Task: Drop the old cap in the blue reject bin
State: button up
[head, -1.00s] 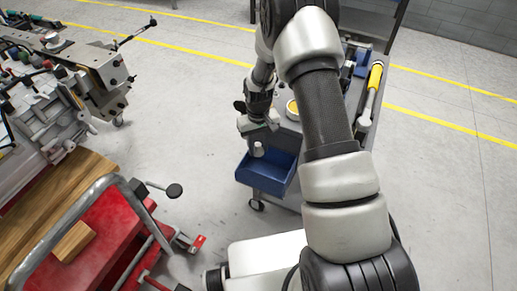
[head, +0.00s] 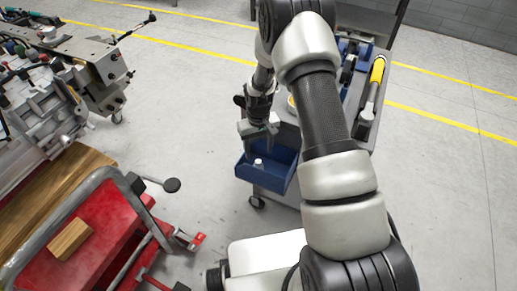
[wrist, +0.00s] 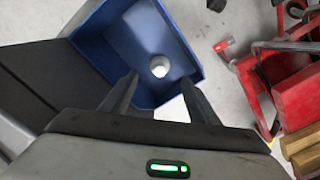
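The blue reject bin (head: 268,181) hangs at the near left end of the grey cart, its open top below my gripper. It also shows in the wrist view (wrist: 190,42). The old cap (head: 258,163), small and pale, is within the bin's opening, below my gripper and apart from it. In the wrist view the cap (wrist: 159,67) appears as a round light shape beyond the fingertips. I cannot tell whether it rests on the bin floor or is still falling. My gripper (wrist: 160,82) is open, its two dark fingers apart with nothing between them. It also shows in the head view (head: 260,142).
The cart carries a yellow-handled tool (head: 375,78) and other blue bins (head: 362,48) farther back. A red trolley (head: 92,232) with a wooden block (head: 70,240) stands at the left front. A machine fixture (head: 60,75) is behind it. Floor between is clear.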

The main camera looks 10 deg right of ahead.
notch_tip(320, 180, up, 17)
jog(key=p, duration=0.2)
jog(key=shift+r, duration=0.2)
jog(key=shift+r, duration=0.1)
dwell(0.9)
jog(key=s+r+t, duration=0.1)
jog(key=s+r, duration=0.2)
jog(key=r, duration=0.3)
jog(key=s+d+r+t, duration=0.1)
jog(key=s+r, duration=0.2)
jog(key=r, duration=0.4)
jog(key=s+r+t, duration=0.1)
jog(key=s+r, duration=0.3)
jog(key=r, duration=0.2)
jog(key=s+r+m+t, duration=0.1)
jog(key=s+r, duration=0.1)
jog(key=s, duration=0.3)
jog(key=s+d+r+t, duration=0.1)
jog(key=s+r, duration=0.2)
jog(key=s, duration=0.3)
jog(key=s+r+m+t, duration=0.1)
jog(key=s+r, duration=0.1)
jog(key=s, duration=0.3)
notch_tip(320, 180, up, 14)
jog(key=p, duration=1.4)
jog(key=shift+s+p, duration=0.25)
jog(key=shift+p, duration=0.15)
